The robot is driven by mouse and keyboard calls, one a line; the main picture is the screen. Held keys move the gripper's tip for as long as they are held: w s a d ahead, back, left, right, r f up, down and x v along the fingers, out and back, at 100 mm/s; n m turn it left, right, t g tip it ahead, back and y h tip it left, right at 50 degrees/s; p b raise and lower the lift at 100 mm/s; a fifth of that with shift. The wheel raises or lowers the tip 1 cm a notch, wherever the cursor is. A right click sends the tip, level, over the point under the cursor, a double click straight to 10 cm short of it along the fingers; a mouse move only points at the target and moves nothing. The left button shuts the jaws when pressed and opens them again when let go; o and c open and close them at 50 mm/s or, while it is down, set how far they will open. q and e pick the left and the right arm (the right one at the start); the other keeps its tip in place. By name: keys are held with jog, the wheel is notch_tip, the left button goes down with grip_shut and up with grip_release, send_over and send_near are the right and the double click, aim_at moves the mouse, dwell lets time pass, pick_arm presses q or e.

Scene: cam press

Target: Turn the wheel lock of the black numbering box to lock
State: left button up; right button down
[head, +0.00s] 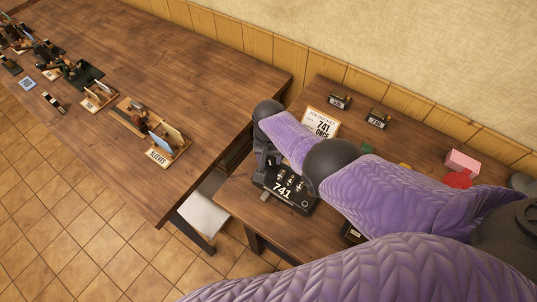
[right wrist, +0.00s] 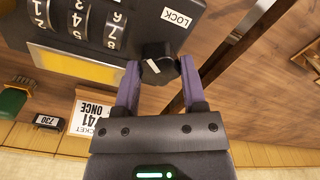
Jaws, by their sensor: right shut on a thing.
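The black numbering box (head: 289,193) stands on the right-hand table in the head view, with 741 in white on its front. In the right wrist view the box (right wrist: 140,22) shows upside down, with number wheels (right wrist: 78,22) and a yellow strip (right wrist: 75,62). The wheel lock is a black knob (right wrist: 157,58) with a short white mark, below the white LOCK label (right wrist: 176,17). My right gripper (right wrist: 160,76) is shut on this knob, one purple finger on each side. In the head view my right gripper (head: 266,158) is at the box's far left corner. My left gripper is not seen.
A job docket card (head: 320,124) reading 741 ONCE stands behind the box. Small black stamps (head: 378,118), a pink block (head: 462,161) and a red item (head: 457,180) are farther right. The left table (head: 200,80) holds a wooden rack (head: 150,130); a gap separates the tables.

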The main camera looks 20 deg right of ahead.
aim_at(270, 158)
jog(key=m, duration=0.3)
jog(key=shift+w+r+m, duration=0.1)
jog(key=shift+m, duration=0.2)
jog(key=shift+d+m, duration=0.1)
jog(key=shift+m, duration=1.7)
jog(key=shift+c, duration=2.2)
grip_release()
jog(key=shift+p, duration=0.3)
notch_tip(270, 158, up, 10)
jog(key=p, duration=0.8)
